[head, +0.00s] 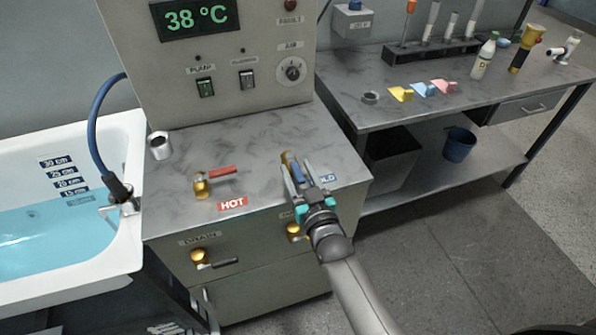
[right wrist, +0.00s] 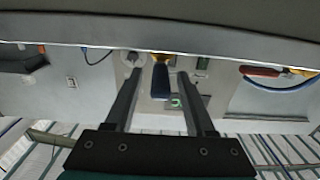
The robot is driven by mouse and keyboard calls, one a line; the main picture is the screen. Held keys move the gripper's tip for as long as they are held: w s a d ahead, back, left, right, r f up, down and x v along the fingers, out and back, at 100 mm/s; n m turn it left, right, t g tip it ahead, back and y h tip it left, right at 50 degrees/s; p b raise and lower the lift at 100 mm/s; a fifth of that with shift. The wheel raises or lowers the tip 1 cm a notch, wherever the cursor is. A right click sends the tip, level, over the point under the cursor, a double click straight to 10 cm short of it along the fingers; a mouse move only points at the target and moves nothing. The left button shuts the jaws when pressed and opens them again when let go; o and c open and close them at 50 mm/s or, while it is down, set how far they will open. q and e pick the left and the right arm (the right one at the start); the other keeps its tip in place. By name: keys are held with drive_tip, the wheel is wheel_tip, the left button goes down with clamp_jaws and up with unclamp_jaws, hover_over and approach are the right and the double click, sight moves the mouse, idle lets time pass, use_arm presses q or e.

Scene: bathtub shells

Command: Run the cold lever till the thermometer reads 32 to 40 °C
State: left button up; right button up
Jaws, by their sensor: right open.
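The thermometer display (head: 197,17) on the upright panel reads 38 °C in green. The cold lever (head: 297,172) has a brass valve and a blue handle that points toward the front of the cabinet top. My right gripper (head: 298,168) is open, with a finger on each side of the blue handle. In the right wrist view the blue handle (right wrist: 160,80) stands between the two spread fingers, with a gap on both sides. The "COLD" label is partly hidden by my gripper. My left gripper is not in view.
The hot lever (head: 217,172), with a red handle, is to the left on the same top. The drain lever (head: 212,261) is on the cabinet front. A bathtub (head: 125,215) with blue water stands at left. A workbench (head: 400,117) with bottles and colored pieces is at right.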

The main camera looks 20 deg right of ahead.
clamp_jaws()
idle(0.3)
idle(1.1)
